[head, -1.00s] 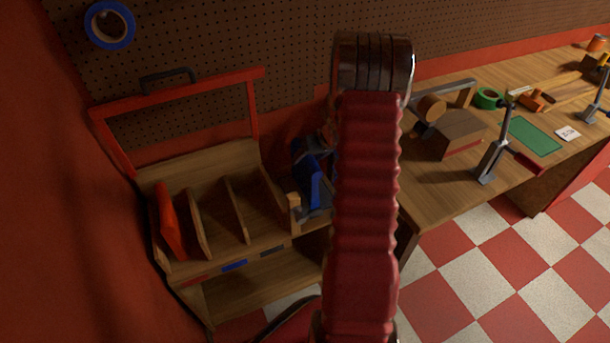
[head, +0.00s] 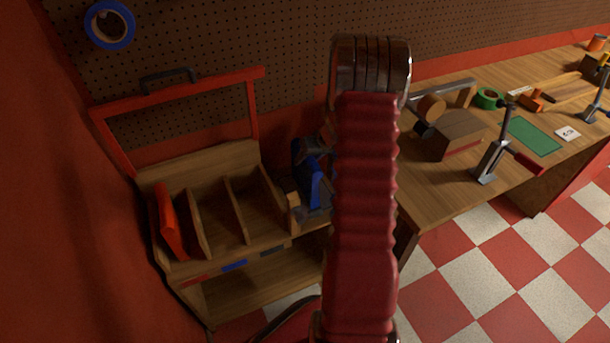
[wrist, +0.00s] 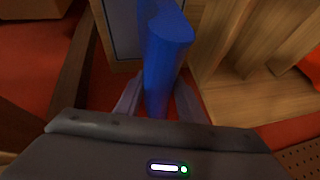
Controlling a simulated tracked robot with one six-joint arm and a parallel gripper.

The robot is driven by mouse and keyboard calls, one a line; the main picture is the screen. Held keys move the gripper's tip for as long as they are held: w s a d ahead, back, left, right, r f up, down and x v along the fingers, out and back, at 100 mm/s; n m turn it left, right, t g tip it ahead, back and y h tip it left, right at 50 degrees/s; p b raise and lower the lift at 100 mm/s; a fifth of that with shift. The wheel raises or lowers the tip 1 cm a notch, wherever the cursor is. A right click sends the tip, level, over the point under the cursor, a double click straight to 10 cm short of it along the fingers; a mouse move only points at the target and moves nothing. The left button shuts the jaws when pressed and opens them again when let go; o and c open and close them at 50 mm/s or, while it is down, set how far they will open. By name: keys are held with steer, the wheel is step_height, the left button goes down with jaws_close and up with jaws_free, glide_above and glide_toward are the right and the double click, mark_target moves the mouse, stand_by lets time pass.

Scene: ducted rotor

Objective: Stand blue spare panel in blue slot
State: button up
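The blue spare panel (head: 316,190) is off the rack's right end, partly hidden behind my arm in the head view. My gripper (wrist: 160,106) is shut on the blue panel (wrist: 163,62), with one finger on each side of it. In the head view the gripper is mostly hidden by my arm. The wooden rack (head: 207,160) has slots split by thin dividers. The blue label (head: 234,265) marks the middle slot, which is empty. The panel is to the right of that slot and apart from it.
A red panel (head: 171,221) leans in the leftmost slot, over the red label (head: 195,281). The right slot, by the dark label (head: 273,249), looks empty. A red frame (head: 180,91) rises behind the rack. The workbench (head: 430,195) with tools stands right.

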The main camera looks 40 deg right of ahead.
jaws_close()
steer(key=shift+r, duration=0.1)
stand_by(0.4)
step_height(320, 180, up, 10)
steer(key=shift+f, duration=0.1)
stand_by(0.5)
stand_by(0.4)
